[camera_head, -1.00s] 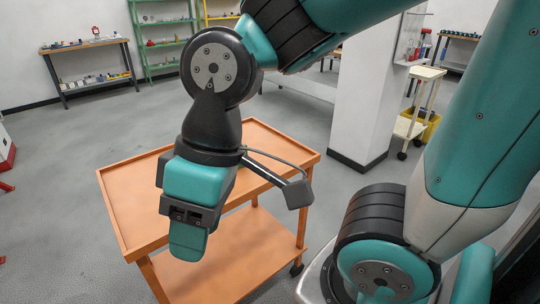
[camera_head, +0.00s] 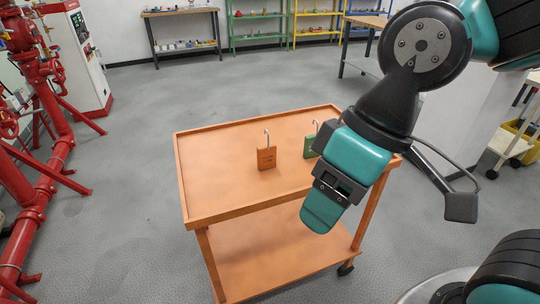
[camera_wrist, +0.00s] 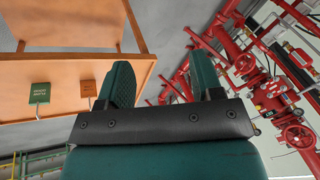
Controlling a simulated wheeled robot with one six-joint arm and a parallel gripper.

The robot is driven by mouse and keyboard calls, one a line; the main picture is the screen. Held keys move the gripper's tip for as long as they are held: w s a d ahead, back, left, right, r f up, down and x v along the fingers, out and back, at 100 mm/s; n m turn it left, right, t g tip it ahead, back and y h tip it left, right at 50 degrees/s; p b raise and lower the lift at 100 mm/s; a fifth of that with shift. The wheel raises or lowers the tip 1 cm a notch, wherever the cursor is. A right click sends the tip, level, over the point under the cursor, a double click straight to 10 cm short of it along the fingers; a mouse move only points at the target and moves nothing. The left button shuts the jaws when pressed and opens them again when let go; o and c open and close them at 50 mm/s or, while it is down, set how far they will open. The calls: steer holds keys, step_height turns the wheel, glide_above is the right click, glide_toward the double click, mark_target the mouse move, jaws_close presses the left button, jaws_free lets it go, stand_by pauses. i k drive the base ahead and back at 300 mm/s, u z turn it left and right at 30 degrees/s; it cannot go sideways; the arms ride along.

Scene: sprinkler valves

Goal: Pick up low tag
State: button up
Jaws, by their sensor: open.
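Two padlock-shaped tags with hooked shackles stand on the top of the orange cart (camera_head: 225,153). The orange-brown tag (camera_head: 266,158) stands near the middle; the green tag (camera_head: 310,146) is to its right, partly hidden behind my gripper (camera_head: 322,212). Their lettering is too small to read, so I cannot tell which is the low tag. In the wrist view the green tag (camera_wrist: 39,93) and the orange-brown tag (camera_wrist: 88,87) appear upside down, left of my gripper (camera_wrist: 163,85). The gripper is open and empty, apart from both tags.
Red pipework with valves (camera_head: 35,110) and a red-and-white cabinet (camera_head: 80,60) stand at the left. A workbench (camera_head: 180,14) and shelves (camera_head: 260,15) line the back wall. A white pillar (camera_head: 455,110) is at the right. Grey floor left of the cart is clear.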

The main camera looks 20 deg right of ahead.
mark_target(266, 154)
steer(key=u, duration=2.05)
steer(key=i, duration=1.45)
steer(key=z, duration=3.65)
